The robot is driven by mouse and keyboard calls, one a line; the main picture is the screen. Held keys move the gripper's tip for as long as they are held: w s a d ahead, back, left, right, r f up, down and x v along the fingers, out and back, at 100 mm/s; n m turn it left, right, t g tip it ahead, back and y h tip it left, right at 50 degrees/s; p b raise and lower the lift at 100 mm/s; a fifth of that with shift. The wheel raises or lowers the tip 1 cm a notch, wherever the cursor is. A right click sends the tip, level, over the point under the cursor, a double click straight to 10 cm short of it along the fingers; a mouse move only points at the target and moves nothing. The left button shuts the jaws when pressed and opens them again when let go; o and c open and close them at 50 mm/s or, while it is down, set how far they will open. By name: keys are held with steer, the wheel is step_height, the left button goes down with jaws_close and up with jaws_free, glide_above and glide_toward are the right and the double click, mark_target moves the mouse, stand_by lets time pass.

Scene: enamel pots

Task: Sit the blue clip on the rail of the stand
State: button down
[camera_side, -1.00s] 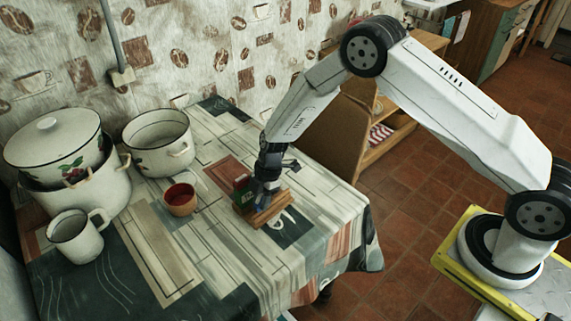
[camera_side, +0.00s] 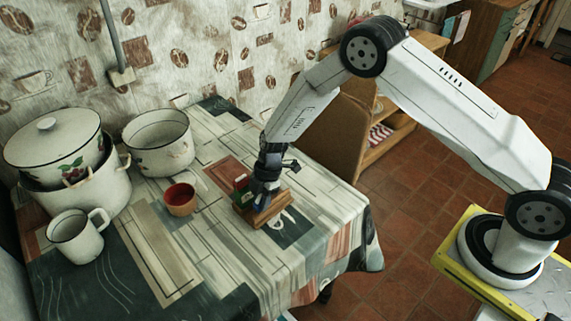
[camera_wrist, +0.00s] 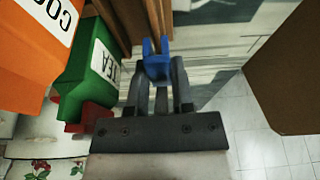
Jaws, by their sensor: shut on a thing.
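The blue clip (camera_wrist: 157,62) is held between the fingertips of my gripper (camera_wrist: 158,88) in the wrist view, its two prongs pointing away from me. The wooden stand (camera_side: 264,216) is on the table, under my gripper (camera_side: 264,190) in the side view. Its brown wooden bars (camera_wrist: 130,18) show beyond the clip in the wrist view. The clip's prongs are close to the bars, but I cannot tell whether they touch or straddle the rail. In the side view the clip is mostly hidden by my fingers.
A green tea box (camera_wrist: 88,62) and an orange box (camera_wrist: 36,38) are just left of my fingers in the wrist view. A red-filled cup (camera_side: 181,199), a white mug (camera_side: 76,238) and enamel pots (camera_side: 158,142) stand to the left. The front tabletop is clear.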

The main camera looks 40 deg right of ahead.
steer(key=shift+f, duration=1.15)
stand_by(0.5)
steer(key=shift+c, duration=2.1)
jaws_free()
steer(key=shift+v, duration=3.9)
